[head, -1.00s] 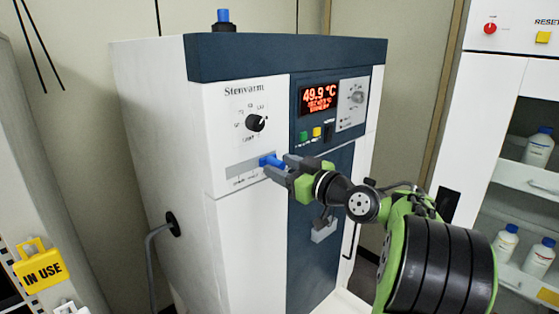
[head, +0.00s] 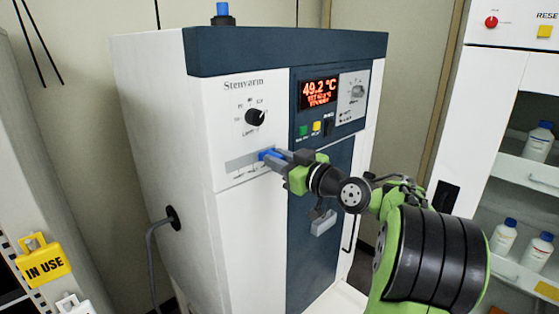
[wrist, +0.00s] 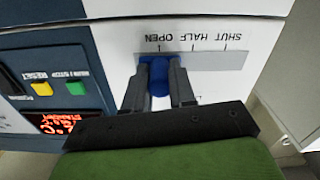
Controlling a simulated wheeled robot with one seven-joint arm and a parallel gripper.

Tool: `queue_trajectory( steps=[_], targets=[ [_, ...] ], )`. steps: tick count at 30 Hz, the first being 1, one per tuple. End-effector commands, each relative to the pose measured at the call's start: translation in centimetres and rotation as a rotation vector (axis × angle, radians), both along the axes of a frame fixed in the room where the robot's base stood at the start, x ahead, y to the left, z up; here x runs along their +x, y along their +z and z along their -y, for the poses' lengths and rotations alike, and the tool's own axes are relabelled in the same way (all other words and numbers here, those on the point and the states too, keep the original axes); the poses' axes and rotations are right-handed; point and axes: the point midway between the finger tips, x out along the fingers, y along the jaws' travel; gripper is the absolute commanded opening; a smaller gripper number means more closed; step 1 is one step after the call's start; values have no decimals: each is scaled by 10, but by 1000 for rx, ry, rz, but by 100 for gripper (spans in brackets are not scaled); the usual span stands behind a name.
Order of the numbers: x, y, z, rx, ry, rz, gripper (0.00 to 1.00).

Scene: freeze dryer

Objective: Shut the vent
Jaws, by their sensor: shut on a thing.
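The vent is a blue slider knob (head: 269,154) on a grey strip (head: 240,163) on the front of the white freeze dryer (head: 240,230). In the wrist view, which is upside down, the blue knob (wrist: 160,77) sits at the left end of the strip (wrist: 215,61), by the word OPEN. HALF and SHUT lie to its right there, which is left in the head view. My gripper (head: 276,158) is at the panel. In the wrist view its two fingers (wrist: 160,92) are shut on the knob, one on each side.
A control panel with a red display (head: 320,92) and coloured buttons is right of the strip. A black dial (head: 256,117) is above it. A yellow IN USE tag (head: 43,264) hangs at the left. A shelf cabinet with bottles (head: 503,236) stands at the right.

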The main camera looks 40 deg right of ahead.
Motion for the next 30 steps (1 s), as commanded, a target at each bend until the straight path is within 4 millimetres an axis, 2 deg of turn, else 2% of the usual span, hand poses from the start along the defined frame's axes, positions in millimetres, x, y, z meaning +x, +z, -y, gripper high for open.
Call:
queue_trajectory(
  steps=[9, 12, 16, 23, 24, 28, 30],
  targets=[
    [-8, -5, -64, -8, 8, 4, 0],
    [-10, -3, -78, -4, 6, 4, 0],
    [-12, -1, -84, 0, 5, 2, 0],
    [-12, -1, -85, 2, 7, -1, 0],
    [-11, -1, -85, 2, 7, -1, 28],
    [-11, -1, -84, 1, 6, -1, 48],
    [-11, 0, -84, 1, 5, -1, 51]
  ],
)
